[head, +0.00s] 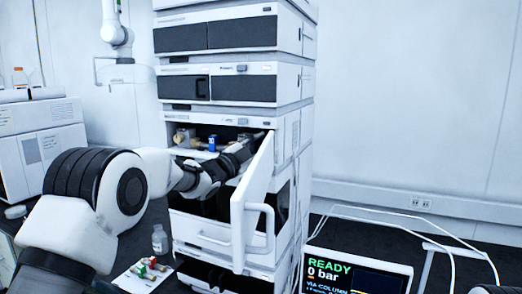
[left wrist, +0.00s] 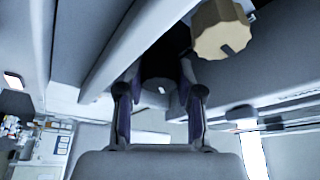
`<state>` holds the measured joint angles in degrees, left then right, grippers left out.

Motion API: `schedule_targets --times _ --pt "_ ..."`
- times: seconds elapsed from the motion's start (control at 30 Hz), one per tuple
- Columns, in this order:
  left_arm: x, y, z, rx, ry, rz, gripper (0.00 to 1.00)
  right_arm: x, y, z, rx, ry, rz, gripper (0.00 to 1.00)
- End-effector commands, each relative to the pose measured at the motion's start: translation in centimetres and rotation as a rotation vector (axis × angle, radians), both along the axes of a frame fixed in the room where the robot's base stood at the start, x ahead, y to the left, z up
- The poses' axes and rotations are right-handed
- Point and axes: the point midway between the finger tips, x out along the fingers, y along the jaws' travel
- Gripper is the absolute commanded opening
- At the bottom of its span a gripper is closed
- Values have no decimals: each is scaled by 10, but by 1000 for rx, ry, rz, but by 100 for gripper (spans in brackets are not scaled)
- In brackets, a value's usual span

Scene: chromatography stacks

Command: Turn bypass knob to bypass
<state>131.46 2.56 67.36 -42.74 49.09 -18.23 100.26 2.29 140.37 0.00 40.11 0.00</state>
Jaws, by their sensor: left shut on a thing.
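A dark round knob (left wrist: 160,90) with a small white mark sits between the two fingers of my left gripper (left wrist: 160,76) in the left wrist view. The fingers are shut on its sides. In the head view my left gripper (head: 241,152) reaches into the open compartment of the instrument stack, and the open door partly hides its tip and the knob. A beige faceted knob (left wrist: 222,30) with a dark mark is beside the fingers, apart from them. The display (head: 358,270) reads READY, 0 bar and VIA COLUMN.
The white compartment door (head: 262,185) with its handle stands open, close to the right of my left gripper. A blue-topped item (head: 212,143) is inside the compartment. A clear bottle (head: 159,239) and a tray of small coloured-cap vials (head: 146,274) are on the dark bench.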

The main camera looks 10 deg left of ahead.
Motion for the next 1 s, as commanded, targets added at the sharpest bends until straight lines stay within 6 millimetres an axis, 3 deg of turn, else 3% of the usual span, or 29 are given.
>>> schedule_targets --times 0.6,1.0 --pt "1 3 10 566 -117 7 1 0 0 16 0 0 0 100" --pt "0 3 12 827 -168 9 1 0 0 29 0 0 0 100"
